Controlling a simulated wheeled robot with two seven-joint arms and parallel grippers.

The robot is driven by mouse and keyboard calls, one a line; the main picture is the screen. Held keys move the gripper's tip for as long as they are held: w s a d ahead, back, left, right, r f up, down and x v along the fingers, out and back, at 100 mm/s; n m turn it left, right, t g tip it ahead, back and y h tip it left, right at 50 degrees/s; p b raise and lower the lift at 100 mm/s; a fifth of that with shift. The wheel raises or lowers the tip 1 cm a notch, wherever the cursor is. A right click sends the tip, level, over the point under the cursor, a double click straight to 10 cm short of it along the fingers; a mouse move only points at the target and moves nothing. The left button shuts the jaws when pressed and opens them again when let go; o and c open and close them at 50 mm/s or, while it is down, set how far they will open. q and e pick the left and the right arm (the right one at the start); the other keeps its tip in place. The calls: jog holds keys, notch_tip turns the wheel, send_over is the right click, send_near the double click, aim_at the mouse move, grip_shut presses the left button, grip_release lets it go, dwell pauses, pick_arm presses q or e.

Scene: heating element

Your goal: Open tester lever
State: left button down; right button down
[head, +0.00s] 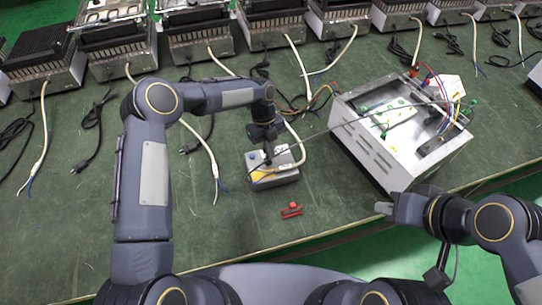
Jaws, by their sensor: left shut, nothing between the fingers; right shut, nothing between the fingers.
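A small grey box with a yellow patch and a light top (287,178), which looks like the tester, sits on the green table in the middle. I cannot make out its lever; my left gripper and a pale cable cover part of the top. My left gripper (268,158) points down at the top of this box, shut and empty; I cannot tell whether it touches. My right gripper (384,208) is shut and empty near the table's front edge, well right of the box and below the large white open case.
The large white open case (370,150) with coloured wires stands at right. A small red object (291,210) lies in front of the small box. Several heating units (270,30) line the back, with loose cables (212,165) across the table (60,230).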

pick_arm(q)
jog(key=shift+w+a+r, duration=0.15)
jog(key=shift+w, duration=0.2)
dwell(0.3)
jog(key=shift+w+r, duration=0.1)
jog(key=shift+r, duration=0.1)
jog(key=b+v, duration=0.1)
jog(key=v, duration=0.5)
jog(key=shift+r, duration=0.65)
